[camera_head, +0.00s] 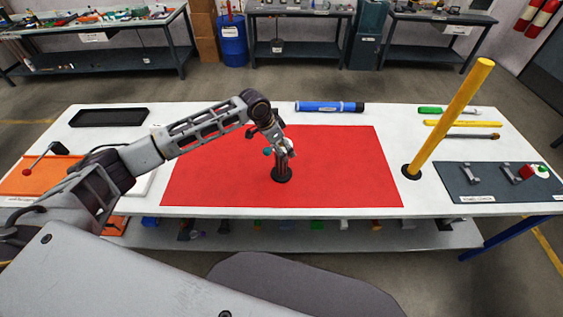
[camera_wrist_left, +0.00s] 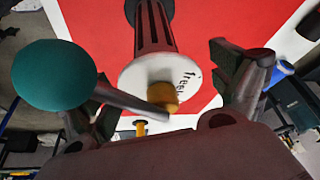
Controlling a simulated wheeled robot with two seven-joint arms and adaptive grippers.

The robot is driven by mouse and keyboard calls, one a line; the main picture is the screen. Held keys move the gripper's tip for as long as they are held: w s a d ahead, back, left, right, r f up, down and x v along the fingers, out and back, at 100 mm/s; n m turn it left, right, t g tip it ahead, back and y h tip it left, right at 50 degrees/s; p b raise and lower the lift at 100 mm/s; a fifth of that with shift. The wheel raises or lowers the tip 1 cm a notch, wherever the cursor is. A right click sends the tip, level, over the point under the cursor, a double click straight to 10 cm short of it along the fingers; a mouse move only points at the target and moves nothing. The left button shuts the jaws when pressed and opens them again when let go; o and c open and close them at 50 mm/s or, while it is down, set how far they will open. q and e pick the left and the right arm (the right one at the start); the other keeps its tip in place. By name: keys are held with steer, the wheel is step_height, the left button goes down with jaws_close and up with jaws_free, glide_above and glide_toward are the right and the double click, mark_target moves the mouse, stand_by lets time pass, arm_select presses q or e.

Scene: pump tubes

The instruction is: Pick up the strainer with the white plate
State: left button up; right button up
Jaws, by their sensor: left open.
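The strainer (camera_head: 281,174) stands upright on the red mat (camera_head: 225,175), on a round black base. In the left wrist view it is a dark ribbed cylinder (camera_wrist_left: 154,28) with a white plate (camera_wrist_left: 150,74) at its near end. The plate carries partly readable black lettering. A brass-coloured fitting (camera_wrist_left: 162,96) projects from the plate. My left gripper (camera_head: 280,146) is open above the strainer's top. Its two fingers are on either side of the plate and fitting in the wrist view, with gaps visible. A teal ball (camera_wrist_left: 55,75) on a grey rod is beside the left finger. My right gripper is out of view.
A yellow post (camera_head: 450,118) stands upright right of the mat. A blue cylinder (camera_head: 329,107) lies at the mat's back edge. A black tray (camera_head: 109,117) is at back left, a dark board with brackets (camera_head: 490,192) at right. The mat around the strainer is clear.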

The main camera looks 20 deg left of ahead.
arm_select(q)
steer(key=shift+c, duration=0.3)
steer(key=c, duration=2)
steer(key=shift+r, duration=0.1)
steer(key=shift+r, duration=0.1)
steer(key=shift+r+b, duration=0.6)
steer(key=shift+r, duration=4.25)
